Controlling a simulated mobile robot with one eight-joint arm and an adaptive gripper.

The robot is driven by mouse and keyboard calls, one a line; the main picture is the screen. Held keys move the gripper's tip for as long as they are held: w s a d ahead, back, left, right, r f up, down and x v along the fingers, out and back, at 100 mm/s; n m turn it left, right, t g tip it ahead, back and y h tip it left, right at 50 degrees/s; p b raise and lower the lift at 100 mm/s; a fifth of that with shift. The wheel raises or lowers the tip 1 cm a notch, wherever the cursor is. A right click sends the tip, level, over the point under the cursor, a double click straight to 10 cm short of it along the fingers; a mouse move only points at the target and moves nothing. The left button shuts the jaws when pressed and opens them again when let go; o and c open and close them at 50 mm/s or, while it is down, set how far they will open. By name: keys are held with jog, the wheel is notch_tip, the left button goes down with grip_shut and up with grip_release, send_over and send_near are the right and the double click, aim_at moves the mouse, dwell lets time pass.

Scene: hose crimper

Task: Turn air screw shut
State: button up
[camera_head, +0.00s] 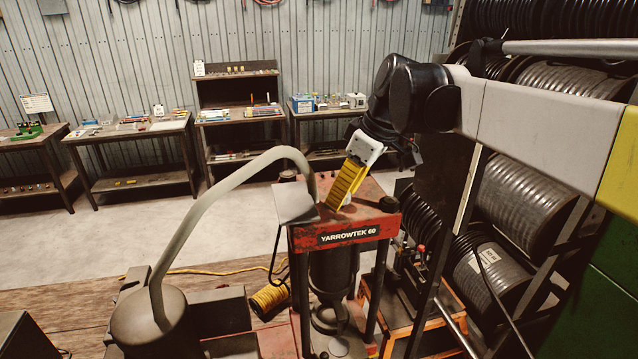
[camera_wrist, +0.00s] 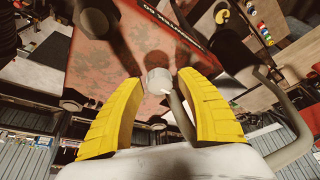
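The red crimper, labelled YARROWTEK 60 (camera_head: 348,235), stands in the middle of the head view. My gripper (camera_head: 338,198) points down at its top plate, with the yellow fingers close above it. In the wrist view my gripper (camera_wrist: 158,82) has its two yellow fingers spread apart over the worn red plate (camera_wrist: 103,62). A small round pale grey head (camera_wrist: 158,80), which looks like the air screw, shows between the fingertips. I cannot tell whether either finger touches it. In the head view the screw is hidden by my fingers.
A thick bent grey pipe (camera_head: 215,195) rises from a round grey body (camera_head: 150,318) and ends beside the crimper's top. It also shows near my right finger in the wrist view (camera_wrist: 292,148). Hose reels (camera_head: 525,190) stand at the right, shelves (camera_head: 240,115) behind.

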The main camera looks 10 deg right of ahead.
dwell(0.3)
jog(key=v, duration=1.2)
